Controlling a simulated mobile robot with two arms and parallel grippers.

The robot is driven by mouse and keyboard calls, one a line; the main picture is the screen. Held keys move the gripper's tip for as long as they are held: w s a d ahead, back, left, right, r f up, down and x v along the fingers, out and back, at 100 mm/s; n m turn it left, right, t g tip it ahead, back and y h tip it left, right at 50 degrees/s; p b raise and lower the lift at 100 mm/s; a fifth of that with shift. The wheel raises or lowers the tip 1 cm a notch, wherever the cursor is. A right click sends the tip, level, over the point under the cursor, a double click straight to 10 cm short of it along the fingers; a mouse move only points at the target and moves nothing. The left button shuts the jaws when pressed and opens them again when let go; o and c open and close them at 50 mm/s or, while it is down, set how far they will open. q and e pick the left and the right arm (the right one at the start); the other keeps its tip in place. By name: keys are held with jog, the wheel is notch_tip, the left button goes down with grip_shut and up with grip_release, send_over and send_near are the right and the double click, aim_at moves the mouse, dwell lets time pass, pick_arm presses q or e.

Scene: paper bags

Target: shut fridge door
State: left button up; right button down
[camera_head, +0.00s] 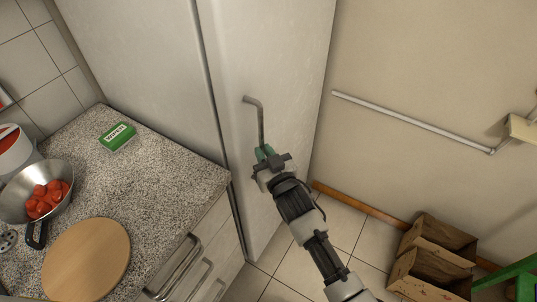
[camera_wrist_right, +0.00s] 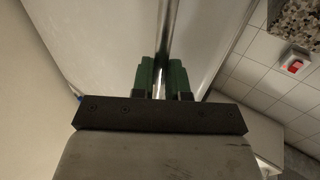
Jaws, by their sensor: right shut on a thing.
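The tall white fridge fills the top middle of the head view, with its door (camera_head: 285,60) facing right. A dark seam runs between door and body; I cannot tell whether the door is fully shut. A grey bar handle (camera_head: 262,120) stands on the door. My right gripper (camera_head: 265,155) is shut on the handle near its lower end. In the right wrist view, the green fingers of this gripper (camera_wrist_right: 162,78) lie on both sides of the handle (camera_wrist_right: 165,30), against the white door (camera_wrist_right: 110,35). My left gripper is not in view.
Drawer handles (camera_head: 175,265) project below. Tiled floor (camera_head: 335,225) lies between.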

jog(key=shift+s+a+r+y, duration=0.15)
jog(key=shift+a+r+y, duration=0.2)
jog(key=shift+a, duration=0.25)
jog(key=c, duration=1.4)
grip_release()
jog(key=shift+a+f, duration=0.1)
jog(key=shift+a, duration=0.05)
jog(key=shift+c, duration=0.2)
jog(key=o, duration=0.3)
jog(key=shift+a, duration=0.45)
jog(key=shift+d, duration=0.1)
jog(key=shift+d+f, duration=0.1)
jog(key=shift+f, duration=0.05)
jog(key=shift+s+d+f, duration=0.1)
jog(key=shift+s+f, duration=0.05)
jog(key=b+v, duration=0.1)
jog(key=v, duration=0.9)
jog(key=shift+d+r, duration=0.25)
jog(key=shift+r, duration=0.05)
